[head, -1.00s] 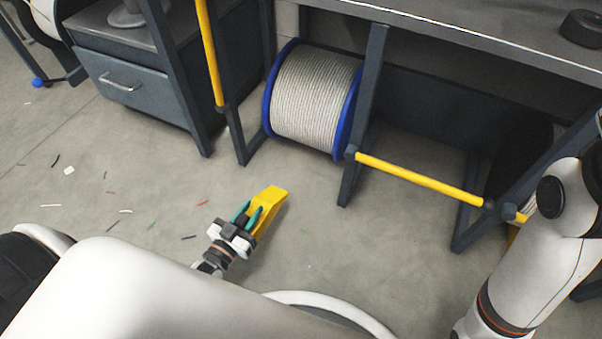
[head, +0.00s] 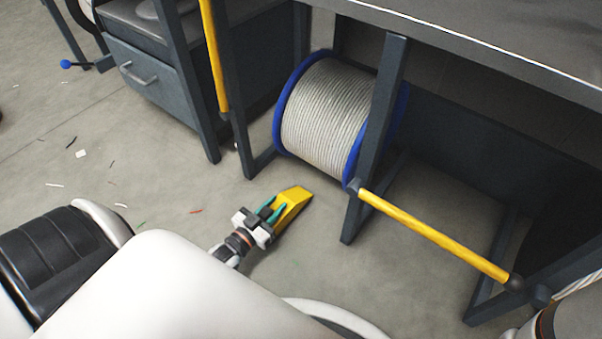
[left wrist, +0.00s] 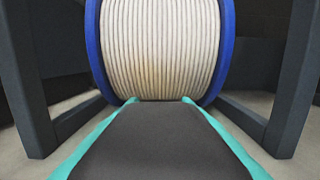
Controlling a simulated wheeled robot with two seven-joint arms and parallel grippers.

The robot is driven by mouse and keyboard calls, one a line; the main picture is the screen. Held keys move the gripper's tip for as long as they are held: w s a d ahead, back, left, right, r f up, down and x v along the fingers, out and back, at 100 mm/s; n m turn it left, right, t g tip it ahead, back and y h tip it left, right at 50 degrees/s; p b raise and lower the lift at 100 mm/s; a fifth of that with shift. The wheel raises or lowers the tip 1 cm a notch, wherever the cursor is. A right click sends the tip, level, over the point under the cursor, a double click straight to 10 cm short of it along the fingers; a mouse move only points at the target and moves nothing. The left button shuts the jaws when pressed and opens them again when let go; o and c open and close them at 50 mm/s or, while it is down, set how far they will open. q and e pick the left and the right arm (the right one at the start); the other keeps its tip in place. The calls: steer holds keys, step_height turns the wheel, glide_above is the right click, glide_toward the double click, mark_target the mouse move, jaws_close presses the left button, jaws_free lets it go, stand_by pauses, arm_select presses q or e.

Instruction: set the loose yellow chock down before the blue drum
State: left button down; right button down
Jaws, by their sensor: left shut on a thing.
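The blue drum (head: 329,118), with blue flanges and pale rope wound on it, stands on its rims in a bay under the bench; it also fills the upper middle of the left wrist view (left wrist: 160,45). My left gripper (head: 272,209) is shut on the yellow chock (head: 294,206), a wedge whose thin end points toward the drum. The chock is in front of the drum with a gap of bare floor between. I cannot tell whether it touches the floor. In the left wrist view a dark grey face (left wrist: 160,140) lies between the teal fingers. My right gripper is out of view.
Dark posts (head: 374,140) flank the drum's bay. A yellow bar (head: 435,235) crosses the bay to the right; another yellow bar (head: 213,60) stands upright at the left. A drawer cabinet (head: 150,85) is at the upper left. Small scraps lie on the open floor at left.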

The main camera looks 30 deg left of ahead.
mark_target(298, 193)
arm_select(q)
steer(key=w, duration=0.2)
steer(key=w+b, duration=0.1)
steer(key=w, duration=0.1)
steer(key=w+b, duration=0.1)
steer(key=w, duration=0.1)
steer(key=shift+w+d, duration=0.25)
steer(key=w+b, duration=0.1)
steer(key=w, duration=0.1)
steer(key=w+b, duration=0.2)
steer(key=shift+w+d+f, duration=0.15)
steer(key=shift+w, duration=0.1)
steer(key=shift+s+f+b, duration=0.2)
steer(key=shift+f+b, duration=0.4)
steer(key=shift+b, duration=0.25)
steer(key=shift+r, duration=0.1)
steer(key=c, duration=1.1)
jaws_free()
steer(key=shift+f, duration=0.2)
steer(key=shift+r, duration=0.1)
